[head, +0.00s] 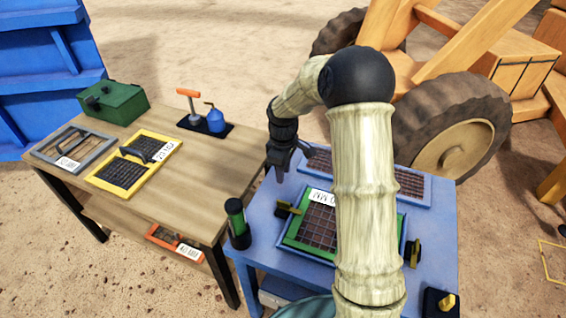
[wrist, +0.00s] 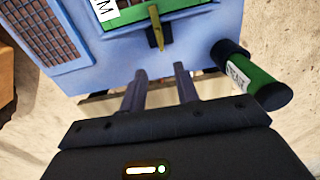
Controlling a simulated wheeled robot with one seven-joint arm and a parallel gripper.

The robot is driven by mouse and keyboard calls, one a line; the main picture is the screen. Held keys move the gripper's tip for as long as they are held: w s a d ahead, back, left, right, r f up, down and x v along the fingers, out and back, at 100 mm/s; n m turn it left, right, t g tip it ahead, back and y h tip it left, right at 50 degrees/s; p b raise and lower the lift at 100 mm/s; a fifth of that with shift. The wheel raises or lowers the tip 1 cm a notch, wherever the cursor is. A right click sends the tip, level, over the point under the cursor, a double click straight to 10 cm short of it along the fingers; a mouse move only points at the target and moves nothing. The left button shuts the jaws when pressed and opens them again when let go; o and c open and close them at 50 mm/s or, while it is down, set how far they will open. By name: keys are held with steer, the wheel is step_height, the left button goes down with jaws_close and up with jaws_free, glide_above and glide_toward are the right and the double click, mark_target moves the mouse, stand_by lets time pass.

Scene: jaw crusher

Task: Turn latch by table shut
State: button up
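The latch near the wooden table is a small olive-yellow lever (head: 288,208) on a dark mount, at the left edge of the green-framed screen (head: 318,222) on the blue stand. In the wrist view this latch (wrist: 156,28) lies at top centre, ahead of my fingertips, its bar pointing across the green frame's edge. Whether it grips the frame I cannot tell. My gripper (head: 291,166) hangs above and behind the latch in the head view. In the wrist view my gripper (wrist: 158,72) has its fingers apart, empty and not visibly touching the latch. A second latch (head: 412,253) is at the screen's right.
A dark cylinder with a green band (head: 237,222) stands at the blue stand's left corner, close to the latch. The wooden table (head: 195,180) holds screens, a green box (head: 113,101) and a blue can (head: 215,119). My arm hides part of the stand.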

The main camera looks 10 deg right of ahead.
steer(key=shift+r, duration=1.6)
steer(key=s+r+m+t+p, duration=0.1)
steer(key=s+r+m, duration=0.2)
steer(key=s, duration=0.7)
steer(key=s+r+m+t+p, duration=0.1)
steer(key=s+r+m+p, duration=0.1)
steer(key=s+m, duration=0.5)
steer(key=s+r, duration=0.1)
steer(key=s, duration=0.3)
steer(key=shift+m+t, duration=0.3)
steer(key=shift+r, duration=0.1)
steer(key=shift+d, duration=0.2)
